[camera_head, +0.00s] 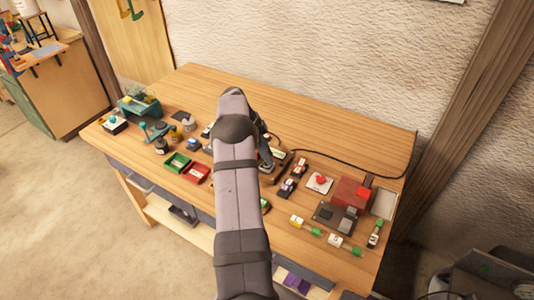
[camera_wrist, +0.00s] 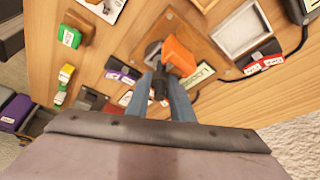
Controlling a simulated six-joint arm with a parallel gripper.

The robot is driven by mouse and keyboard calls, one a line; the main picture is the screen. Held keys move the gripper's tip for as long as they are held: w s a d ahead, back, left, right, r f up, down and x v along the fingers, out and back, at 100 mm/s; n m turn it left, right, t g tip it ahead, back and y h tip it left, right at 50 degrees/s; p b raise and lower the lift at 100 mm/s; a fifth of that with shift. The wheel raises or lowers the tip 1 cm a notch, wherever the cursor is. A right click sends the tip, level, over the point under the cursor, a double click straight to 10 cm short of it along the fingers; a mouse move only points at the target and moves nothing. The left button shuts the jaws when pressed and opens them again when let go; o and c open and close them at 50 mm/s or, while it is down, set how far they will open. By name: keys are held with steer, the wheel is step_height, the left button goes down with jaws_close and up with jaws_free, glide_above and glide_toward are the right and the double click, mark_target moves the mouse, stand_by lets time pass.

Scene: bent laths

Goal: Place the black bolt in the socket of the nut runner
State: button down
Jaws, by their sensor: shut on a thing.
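My gripper (camera_wrist: 161,97) shows in the wrist view with its two blue-grey fingers shut on the black bolt (camera_wrist: 160,87). Only part of the bolt shows between the fingers. Just beyond the fingertips is an orange-bodied tool, apparently the nut runner (camera_wrist: 179,56), on a wooden board. A grey round part (camera_wrist: 153,50), perhaps its socket, lies beside the orange body. I cannot tell whether the bolt touches it. In the head view my arm hides the bolt and most of the nut runner.
In the wrist view a label plate (camera_wrist: 195,78) is right of the fingers, with a white-lined tray (camera_wrist: 243,29) beyond. A purple-and-black labelled block (camera_wrist: 122,72) lies to the left. Green (camera_head: 177,162) and red (camera_head: 197,174) bins stand left of my arm. The back of the workbench (camera_head: 310,120) is clear.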

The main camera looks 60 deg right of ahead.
steer(key=shift+f, duration=0.1)
steer(key=c, duration=1.6)
jaws_free()
steer(key=shift+o, duration=0.2)
steer(key=shift+r, duration=0.2)
steer(key=shift+w+r+b, duration=0.15)
steer(key=shift+r+b, duration=0.1)
steer(key=shift+b, duration=0.05)
steer(key=b+v, duration=0.2)
steer(key=v, duration=0.9)
steer(key=shift+b, duration=0.4)
steer(key=shift+a+r, duration=0.15)
